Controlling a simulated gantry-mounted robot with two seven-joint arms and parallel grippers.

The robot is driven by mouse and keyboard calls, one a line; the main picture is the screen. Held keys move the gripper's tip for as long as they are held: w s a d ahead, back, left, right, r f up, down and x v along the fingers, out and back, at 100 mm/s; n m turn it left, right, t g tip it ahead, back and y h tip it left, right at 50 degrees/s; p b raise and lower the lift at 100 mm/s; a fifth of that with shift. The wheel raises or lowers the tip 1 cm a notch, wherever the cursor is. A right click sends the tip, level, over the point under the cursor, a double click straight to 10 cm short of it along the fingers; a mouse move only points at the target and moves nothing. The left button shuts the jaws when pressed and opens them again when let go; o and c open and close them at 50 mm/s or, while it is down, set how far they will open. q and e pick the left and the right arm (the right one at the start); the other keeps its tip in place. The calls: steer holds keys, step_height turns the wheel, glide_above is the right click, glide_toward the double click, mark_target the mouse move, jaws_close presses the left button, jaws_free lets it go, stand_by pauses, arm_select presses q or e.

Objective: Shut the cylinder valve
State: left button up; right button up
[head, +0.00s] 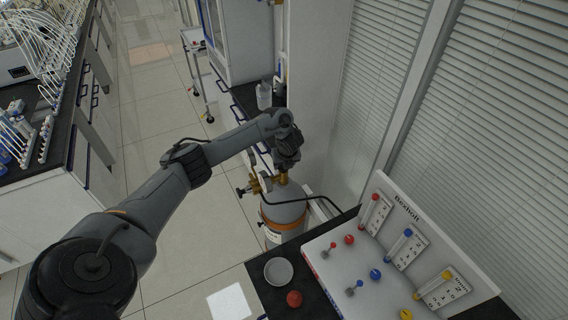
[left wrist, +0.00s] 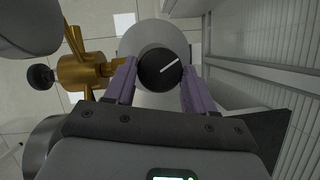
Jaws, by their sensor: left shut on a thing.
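The grey gas cylinder (head: 283,214) stands behind the near counter, with an orange band around it and brass fittings (head: 257,184) at its top. In the left wrist view, the black round valve knob (left wrist: 158,68) with a white line lies between my left gripper's purple fingers (left wrist: 160,82). The white line slants up to the right. My left gripper (head: 285,168) is above the cylinder top and shut on the knob; it hides the knob in the head view. The brass regulator (left wrist: 85,73) is left of the fingers. My right gripper is in neither view.
The near counter (head: 262,290) holds a white dish (head: 279,271), a red knob (head: 294,298) and a white panel (head: 410,225) with flowmeters. A black hose (head: 325,197) runs right from the cylinder. A wall and blinds (head: 490,130) close the right side. Open floor lies left.

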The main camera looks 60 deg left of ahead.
arm_select(q)
steer(key=shift+m, duration=0.3)
steer(key=shift+s+a+m+t+b, duration=0.1)
steer(key=shift+m+t+b, duration=0.3)
steer(key=shift+m+b, duration=0.35)
steer(key=shift+s+m+t+h+b, duration=0.1)
steer(key=shift+m+t+h+b, duration=0.3)
steer(key=shift+m, duration=0.65)
steer(key=shift+m+t+h+b, duration=0.2)
steer(key=shift+m+b, duration=0.35)
steer(key=shift+m, duration=0.45)
steer(key=o, duration=1)
steer(key=shift+o, duration=0.2)
